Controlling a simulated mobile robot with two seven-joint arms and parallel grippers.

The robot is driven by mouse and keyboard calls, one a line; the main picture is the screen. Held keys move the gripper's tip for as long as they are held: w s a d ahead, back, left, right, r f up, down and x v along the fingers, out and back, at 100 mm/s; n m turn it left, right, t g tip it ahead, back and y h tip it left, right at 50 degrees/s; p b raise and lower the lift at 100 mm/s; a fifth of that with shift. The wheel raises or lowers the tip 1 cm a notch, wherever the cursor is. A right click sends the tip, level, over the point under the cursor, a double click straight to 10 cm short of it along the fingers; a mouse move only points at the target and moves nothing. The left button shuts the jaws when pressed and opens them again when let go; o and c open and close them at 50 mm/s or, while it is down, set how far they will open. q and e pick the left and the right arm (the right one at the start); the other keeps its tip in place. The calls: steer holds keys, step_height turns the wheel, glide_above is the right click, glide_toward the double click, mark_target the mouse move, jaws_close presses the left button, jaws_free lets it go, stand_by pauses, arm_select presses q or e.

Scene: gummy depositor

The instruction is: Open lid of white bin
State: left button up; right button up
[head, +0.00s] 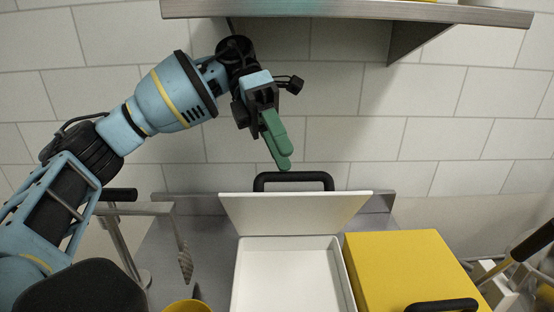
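The white bin (238,279) stands at the bottom centre of the head view, with its empty white inside showing. Its white lid (295,213) is raised and leans up along the bin's back side. The lid's black handle (293,176) shows above the lid's far edge. My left gripper (286,164) has green fingers pointing down, just above and left of the handle. The fingers overlap in this view, so I cannot tell whether they are apart. No object shows between them. My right gripper is not in view.
A yellow bin (400,262) with a black handle (442,306) stands right of the white bin. A metal shelf (350,12) juts out above. A metal stand with a hanging utensil (184,254) is at left. A tool with a black handle (533,241) is at far right.

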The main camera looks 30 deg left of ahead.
mark_target(278, 193)
arm_select(q)
steer(key=s, duration=0.1)
steer(key=s+d, duration=0.1)
steer(key=s, duration=0.1)
steer(key=s+d, duration=0.1)
steer(key=shift+s+d+r, duration=0.15)
steer(key=shift+d, duration=0.1)
steer(key=shift+s+d, duration=0.15)
steer(key=shift+s, duration=0.05)
steer(key=shift+c, duration=0.5)
